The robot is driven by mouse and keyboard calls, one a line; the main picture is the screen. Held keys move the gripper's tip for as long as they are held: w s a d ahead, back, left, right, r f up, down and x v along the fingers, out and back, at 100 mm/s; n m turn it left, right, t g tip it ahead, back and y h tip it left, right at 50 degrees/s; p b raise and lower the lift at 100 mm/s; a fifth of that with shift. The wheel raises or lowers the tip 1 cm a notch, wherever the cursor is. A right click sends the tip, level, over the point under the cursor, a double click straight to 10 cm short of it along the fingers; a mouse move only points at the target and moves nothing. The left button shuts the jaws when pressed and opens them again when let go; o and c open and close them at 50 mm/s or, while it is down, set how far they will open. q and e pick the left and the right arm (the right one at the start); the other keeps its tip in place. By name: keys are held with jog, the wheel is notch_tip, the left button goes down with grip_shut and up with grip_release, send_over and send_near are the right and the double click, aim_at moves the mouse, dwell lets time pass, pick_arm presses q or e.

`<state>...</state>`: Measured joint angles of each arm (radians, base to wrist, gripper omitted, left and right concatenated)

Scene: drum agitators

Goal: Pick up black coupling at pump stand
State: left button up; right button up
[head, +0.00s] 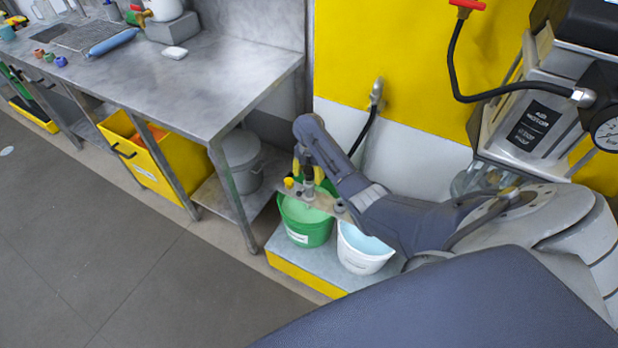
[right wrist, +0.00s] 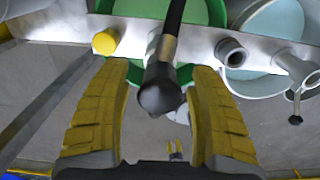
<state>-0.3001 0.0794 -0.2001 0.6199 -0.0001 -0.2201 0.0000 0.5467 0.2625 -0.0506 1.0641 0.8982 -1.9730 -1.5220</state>
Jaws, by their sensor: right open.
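The black coupling (right wrist: 157,92), a rounded black end on a black hose with a metal sleeve, shows in the right wrist view. It lies between the two yellow fingers of my right gripper (right wrist: 160,70), with visible gaps on both sides. The gripper is open. In the head view my right gripper (head: 307,175) points down over the metal bracket (head: 318,200) of the pump stand, above the green bucket. The coupling is hard to make out there behind the fingers. My left gripper is not in view.
The bracket carries a yellow cap (right wrist: 105,42) and grey pipe stubs (right wrist: 231,52). Below stand a green bucket (head: 308,232) and a white bucket (head: 362,262) on a yellow-edged platform (head: 292,272). A metal workbench (head: 215,85) stands left. Floor at lower left is clear.

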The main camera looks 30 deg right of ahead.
jog(key=shift+c, duration=0.3)
grip_shut()
jog(key=shift+r, duration=0.1)
notch_tip(320, 180, up, 20)
dwell(1.3)
dwell(0.4)
